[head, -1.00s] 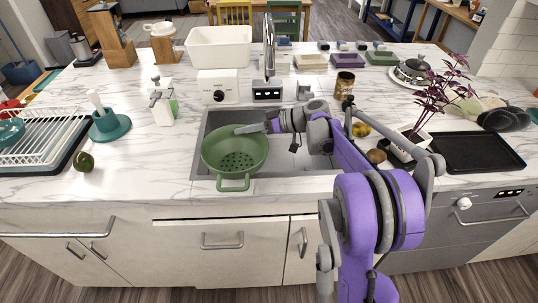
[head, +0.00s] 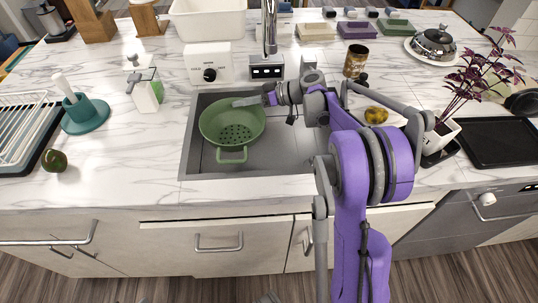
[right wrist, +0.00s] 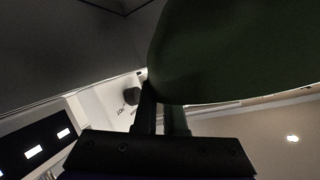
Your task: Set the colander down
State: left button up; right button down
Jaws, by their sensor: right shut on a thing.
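The green colander (head: 228,117), with holes in its base and a loop handle at the front, is at the left part of the grey sink (head: 289,161), within its outline in the head view. I cannot tell whether it touches the sink floor. My right gripper (head: 252,100) is shut on the colander's back right rim. In the right wrist view, the dark green colander wall (right wrist: 240,45) fills the upper right beside the gripper fingers (right wrist: 162,112). My left gripper is not in view.
A faucet (head: 270,30) and a white box with a black knob (head: 208,64) stand behind the sink. A soap bottle (head: 145,90) and teal holder (head: 85,113) stand left. A potted plant (head: 441,137) stands right.

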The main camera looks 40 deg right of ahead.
aim_at(243, 116)
jog(key=f, duration=0.6)
jog(key=shift+w+d+f, duration=0.1)
jog(key=shift+w+f, duration=0.1)
jog(key=shift+w, duration=0.2)
jog(key=shift+f+b, duration=0.4)
jog(key=shift+f, duration=1.75)
jog(key=shift+s, duration=0.1)
jog(key=shift+f, duration=0.1)
jog(key=c, duration=1)
grip_release()
jog(key=v, duration=1.2)
